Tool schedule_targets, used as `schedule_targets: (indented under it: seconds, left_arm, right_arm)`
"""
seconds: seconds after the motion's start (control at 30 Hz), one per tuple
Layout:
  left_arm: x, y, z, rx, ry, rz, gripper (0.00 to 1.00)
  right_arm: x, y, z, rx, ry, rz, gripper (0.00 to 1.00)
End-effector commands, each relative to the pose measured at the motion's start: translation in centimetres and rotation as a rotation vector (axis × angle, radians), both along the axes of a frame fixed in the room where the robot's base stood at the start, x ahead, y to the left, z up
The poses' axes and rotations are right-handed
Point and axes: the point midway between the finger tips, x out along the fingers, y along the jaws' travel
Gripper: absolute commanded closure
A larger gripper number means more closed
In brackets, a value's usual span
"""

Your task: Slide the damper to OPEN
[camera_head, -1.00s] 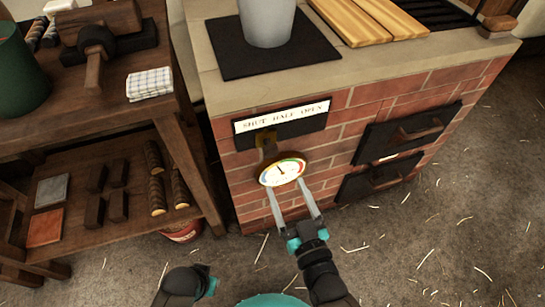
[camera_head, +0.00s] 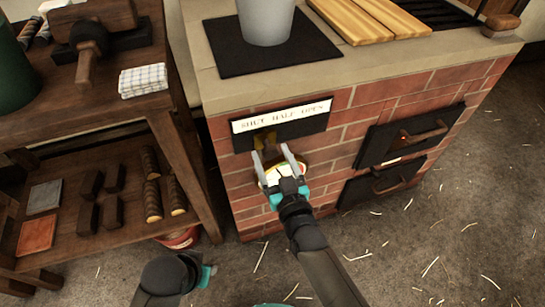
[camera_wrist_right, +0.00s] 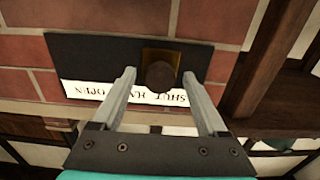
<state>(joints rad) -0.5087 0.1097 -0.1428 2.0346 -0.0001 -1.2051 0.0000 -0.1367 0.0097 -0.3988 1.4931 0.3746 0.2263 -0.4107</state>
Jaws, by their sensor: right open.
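The damper is a black plate (camera_head: 322,122) on the brick stove front, with a white label (camera_head: 282,115) reading SHUT, HALF, OPEN. Its brass slider (camera_head: 264,138) sits under the SHUT end in the head view. The wrist view shows the plate (camera_wrist_right: 90,55) upside down, with the brass slider (camera_wrist_right: 147,57) and its round dark knob (camera_wrist_right: 160,76). My right gripper (camera_head: 272,153) is open in front of the slider. In the wrist view its fingers lie on either side of the knob, with gaps visible. My left gripper (camera_head: 206,274) shows only partly at the bottom; its fingers are unclear.
A round gauge (camera_head: 266,177) below the damper is mostly hidden by my right gripper. Black stove doors (camera_head: 375,148) are to the right, with a glow at the upper one. A wooden shelf table (camera_head: 180,150) stands close on the left. Straw litters the floor.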

Motion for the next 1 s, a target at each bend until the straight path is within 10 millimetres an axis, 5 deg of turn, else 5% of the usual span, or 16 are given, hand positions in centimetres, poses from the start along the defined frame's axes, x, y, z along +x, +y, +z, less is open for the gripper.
schedule_targets:
  seconds: [0.17,0.83,1.0]
  left_arm:
    - [-0.02,0.00,0.00,0.000,0.000,0.000,0.66]
    - [-0.04,-0.03,-0.01,-0.001,0.000,0.000,0.66]
    - [-0.05,-0.03,-0.03,-0.001,0.001,0.000,0.66]
  right_arm:
    - [0.00,-0.01,0.01,0.000,0.000,0.000,0.25]
    - [-0.02,-0.03,-0.01,0.000,0.000,0.000,1.00]
    - [-0.03,-0.03,-0.02,0.000,0.000,0.000,1.00]
